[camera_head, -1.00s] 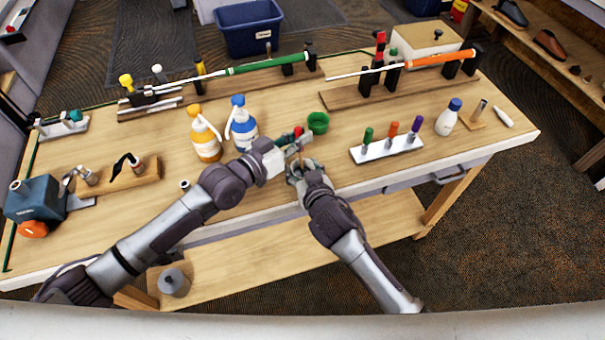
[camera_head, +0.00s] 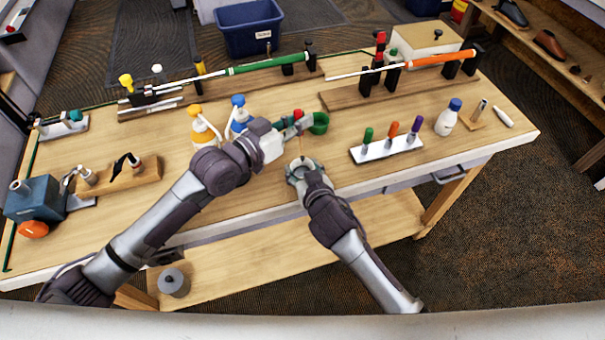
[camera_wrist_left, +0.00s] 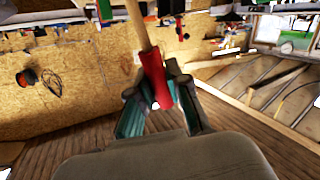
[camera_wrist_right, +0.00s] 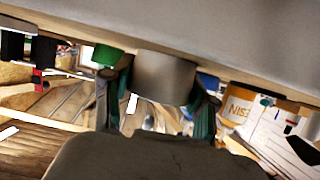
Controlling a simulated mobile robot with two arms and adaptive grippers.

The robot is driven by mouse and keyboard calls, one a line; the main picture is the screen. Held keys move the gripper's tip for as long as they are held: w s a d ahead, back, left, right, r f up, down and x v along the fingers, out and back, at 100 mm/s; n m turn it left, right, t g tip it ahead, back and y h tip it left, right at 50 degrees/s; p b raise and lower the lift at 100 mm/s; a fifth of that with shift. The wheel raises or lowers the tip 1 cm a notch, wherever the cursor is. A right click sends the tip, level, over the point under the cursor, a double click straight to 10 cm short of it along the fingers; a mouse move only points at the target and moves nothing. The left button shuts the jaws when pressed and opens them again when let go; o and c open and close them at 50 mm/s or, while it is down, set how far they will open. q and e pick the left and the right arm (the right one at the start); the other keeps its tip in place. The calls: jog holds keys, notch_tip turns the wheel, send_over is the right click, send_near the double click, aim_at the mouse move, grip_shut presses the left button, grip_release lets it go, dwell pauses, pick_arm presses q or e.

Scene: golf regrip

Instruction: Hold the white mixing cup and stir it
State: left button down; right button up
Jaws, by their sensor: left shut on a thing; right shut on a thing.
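My left gripper (camera_head: 303,122) is shut on the red handle (camera_wrist_left: 157,82) of a stirrer. Its pale wooden shaft (camera_wrist_left: 138,25) extends out past the fingers in the left wrist view. In the head view the thin shaft (camera_head: 302,146) points down toward the cup. I cannot tell whether its tip is inside the cup. My right gripper (camera_head: 302,168) is shut around the white mixing cup (camera_wrist_right: 165,77), which looks grey in shade in the right wrist view. The cup is held near the table's front edge, below the left gripper in the head view. Its contents are hidden.
A green cup (camera_head: 319,124) stands just right of my left gripper. Orange (camera_head: 201,128) and blue-capped (camera_head: 238,112) bottles stand behind my left arm. A white rack (camera_head: 386,150) with several coloured pens is to the right, by a white bottle (camera_head: 448,117). Golf clubs lie along the back.

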pick_arm(q)
jog(key=shift+r, duration=0.1)
dwell(0.3)
pick_arm(e)
jog(key=o, duration=1.2)
jog(key=v, duration=1.2)
jog(key=shift+f, duration=0.15)
